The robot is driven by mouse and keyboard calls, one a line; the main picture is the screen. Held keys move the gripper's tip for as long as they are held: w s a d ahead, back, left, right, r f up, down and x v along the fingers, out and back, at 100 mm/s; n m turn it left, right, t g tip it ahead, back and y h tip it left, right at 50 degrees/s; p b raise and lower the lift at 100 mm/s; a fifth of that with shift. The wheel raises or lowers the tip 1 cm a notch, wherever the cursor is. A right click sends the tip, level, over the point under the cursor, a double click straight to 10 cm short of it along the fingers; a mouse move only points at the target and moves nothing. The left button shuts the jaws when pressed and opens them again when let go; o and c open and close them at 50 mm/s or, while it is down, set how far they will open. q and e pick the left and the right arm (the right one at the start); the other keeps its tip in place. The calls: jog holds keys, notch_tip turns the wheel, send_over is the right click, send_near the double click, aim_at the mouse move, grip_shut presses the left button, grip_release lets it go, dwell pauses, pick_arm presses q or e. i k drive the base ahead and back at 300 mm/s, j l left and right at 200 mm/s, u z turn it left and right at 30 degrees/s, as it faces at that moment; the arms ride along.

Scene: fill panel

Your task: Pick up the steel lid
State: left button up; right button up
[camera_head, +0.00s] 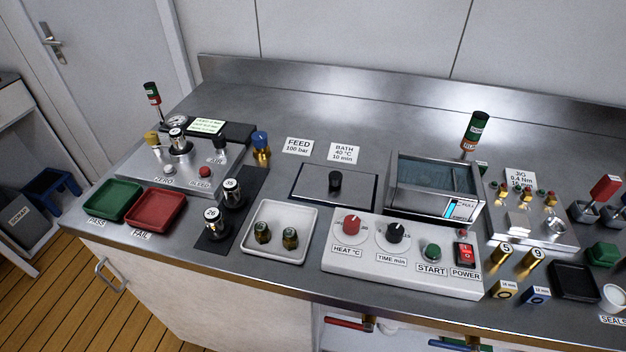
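The steel lid (313,184) is a flat, dark grey rectangular plate with a round black knob (335,182) in its middle. It lies flat on the steel bench, behind the white control panel and just left of the open water bath (433,186). Its knob stands upright and nothing covers it. Neither of my grippers is in view.
The white panel (345,258) with HEAT, TIME, START and POWER controls stands in front of the lid. A white tray (297,254) with two brass fittings is front-left. The bench (390,120) further back is clear.

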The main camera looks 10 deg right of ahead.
aim_at(314, 183)
jog(key=i+j+z, duration=0.1)
jog(key=j+z, duration=0.2)
jog(key=j, duration=0.7)
jog(key=j+z, duration=0.3)
jog(key=j, duration=0.7)
